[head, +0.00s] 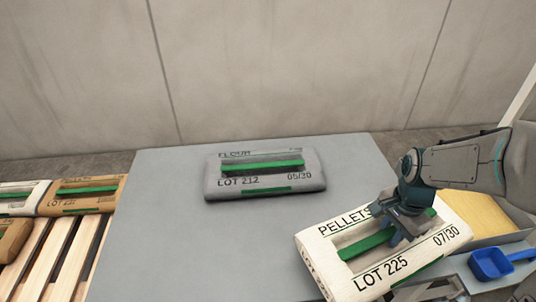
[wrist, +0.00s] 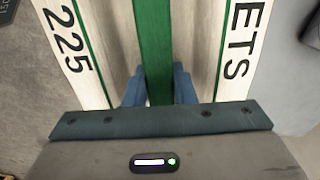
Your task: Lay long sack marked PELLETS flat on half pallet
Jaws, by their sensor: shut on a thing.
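The long white sack marked PELLETS (head: 360,275) is at the lower right of the head view, at the right front of the grey table, tilted in the picture and reaching past the table's right edge. My gripper (head: 398,232) is shut on its green strap (head: 365,243). In the wrist view the blue fingers (wrist: 158,88) stand on both sides of the strap (wrist: 154,40). I cannot tell whether the sack touches the table. A slatted wooden pallet (head: 48,262) is at the far left, partly out of view.
A grey FLOUR sack (head: 265,174) lies on the grey table (head: 165,240). White (head: 22,196) and brown (head: 85,195) sacks lie on the pallet's far part. A blue scoop (head: 490,264) is at the right. The table's left part is clear. A concrete wall stands behind.

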